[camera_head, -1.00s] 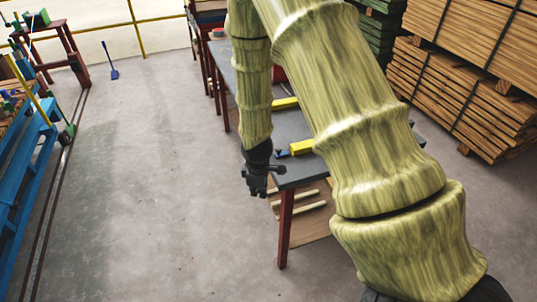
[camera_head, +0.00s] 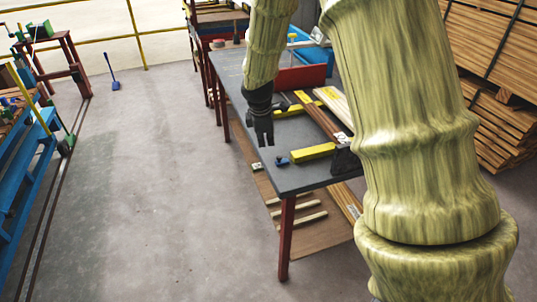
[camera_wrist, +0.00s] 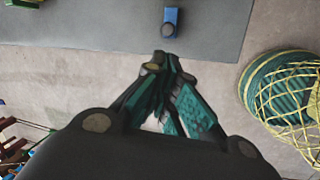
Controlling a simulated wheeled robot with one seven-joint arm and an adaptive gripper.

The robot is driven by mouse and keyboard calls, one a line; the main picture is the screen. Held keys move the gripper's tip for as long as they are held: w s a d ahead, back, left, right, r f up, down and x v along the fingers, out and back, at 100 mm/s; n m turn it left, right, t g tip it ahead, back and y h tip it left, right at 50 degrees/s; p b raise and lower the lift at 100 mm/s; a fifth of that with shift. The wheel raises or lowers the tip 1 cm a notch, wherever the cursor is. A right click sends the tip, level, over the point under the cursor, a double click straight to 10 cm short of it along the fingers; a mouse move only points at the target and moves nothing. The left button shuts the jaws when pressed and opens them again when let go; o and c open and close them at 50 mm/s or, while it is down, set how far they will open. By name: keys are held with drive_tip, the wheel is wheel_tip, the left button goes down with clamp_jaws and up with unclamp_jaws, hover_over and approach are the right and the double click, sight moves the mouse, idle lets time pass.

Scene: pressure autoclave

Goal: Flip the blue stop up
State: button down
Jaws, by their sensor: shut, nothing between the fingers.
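The blue stop (camera_head: 282,161) is a small blue piece with a dark round part, lying flat on the grey table near its left edge, at the left end of a yellow bar (camera_head: 316,152). In the wrist view the blue stop (camera_wrist: 171,17) shows at the top, just beyond my fingertips. My gripper (camera_head: 265,141) points down by the table's left edge, a little behind the stop in the head view. In the wrist view my gripper (camera_wrist: 166,62) has its fingertips together, empty, with a gap to the stop.
The grey table (camera_head: 300,180) on red legs holds a second yellow bar (camera_head: 297,110), wooden strips (camera_head: 318,117) and a red-and-blue box (camera_head: 302,76). Timber stacks (camera_head: 500,130) stand at the right.

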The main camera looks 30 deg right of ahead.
sight(282, 160)
drive_tip(key=shift+p+x, duration=0.65)
drive_tip(key=shift+x, duration=4.3)
